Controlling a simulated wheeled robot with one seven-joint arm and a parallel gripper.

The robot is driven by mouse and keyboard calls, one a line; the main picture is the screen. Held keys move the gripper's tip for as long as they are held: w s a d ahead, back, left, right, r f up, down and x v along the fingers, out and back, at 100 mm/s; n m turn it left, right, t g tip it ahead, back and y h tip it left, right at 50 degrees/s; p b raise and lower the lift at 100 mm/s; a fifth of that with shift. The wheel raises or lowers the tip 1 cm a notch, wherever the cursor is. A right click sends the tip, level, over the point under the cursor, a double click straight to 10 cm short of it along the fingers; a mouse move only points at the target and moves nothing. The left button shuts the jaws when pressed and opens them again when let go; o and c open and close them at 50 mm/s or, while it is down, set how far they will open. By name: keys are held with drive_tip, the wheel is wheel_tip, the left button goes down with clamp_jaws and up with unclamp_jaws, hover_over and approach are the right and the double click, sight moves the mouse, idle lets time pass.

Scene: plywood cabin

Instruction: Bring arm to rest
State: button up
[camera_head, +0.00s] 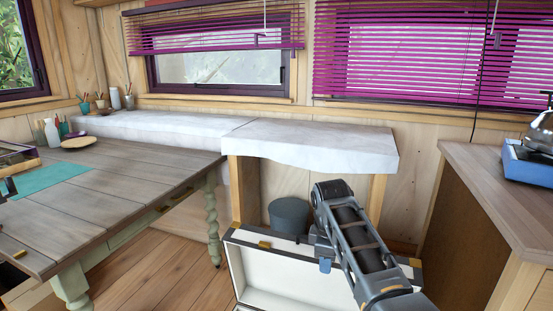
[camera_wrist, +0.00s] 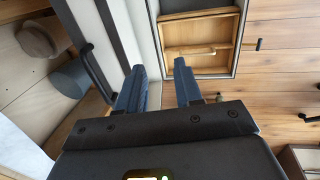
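My arm (camera_head: 352,237) reaches forward from the lower right in the head view, bent at its far end, above an open white-lined case on the floor. In the wrist view my gripper (camera_wrist: 156,68) has its two blue fingers apart, with nothing seen between them. In the head view only a small blue part of the gripper (camera_head: 325,265) shows beside the arm; the rest is hidden behind it. The open case (camera_head: 240,268) has a pale inside and dark edges.
A grey bin (camera_head: 289,215) stands under the white-topped bench (camera_head: 310,142), behind the arm. A wooden table (camera_head: 120,178) with cups and bottles is at left. A wooden counter (camera_head: 505,185) with a blue device (camera_head: 528,163) is at right. Floor (camera_head: 150,265) shows between table and case.

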drive_tip(key=s+d+f+m+t, duration=0.1)
drive_tip(key=s+f+m, duration=0.1)
drive_tip(key=s+f, duration=0.5)
drive_tip(key=s+d+f+m+t, duration=0.15)
drive_tip(key=s+f, duration=0.25)
drive_tip(key=f, duration=0.6)
drive_tip(key=s+d+f+m+t+y, duration=0.1)
drive_tip(key=s+f+t, duration=0.1)
drive_tip(key=s, duration=0.7)
drive_tip(key=s+d+f+m+t, duration=0.1)
drive_tip(key=s+d+f+m, duration=0.15)
drive_tip(key=s, duration=0.65)
drive_tip(key=s+d+r+m+t, duration=0.1)
drive_tip(key=s+r+m+t, duration=0.1)
drive_tip(key=s+r, duration=0.45)
drive_tip(key=s+r+m+t, duration=0.1)
drive_tip(key=s+r, duration=0.3)
drive_tip(key=s, duration=0.6)
drive_tip(key=s+d+r+m+t, duration=0.1)
drive_tip(key=s+r+m+t, duration=0.1)
drive_tip(key=s+r, duration=0.5)
drive_tip(key=s+r+m+t, duration=0.2)
drive_tip(key=s+r, duration=0.5)
drive_tip(key=r, duration=0.5)
drive_tip(key=shift+d, duration=0.3)
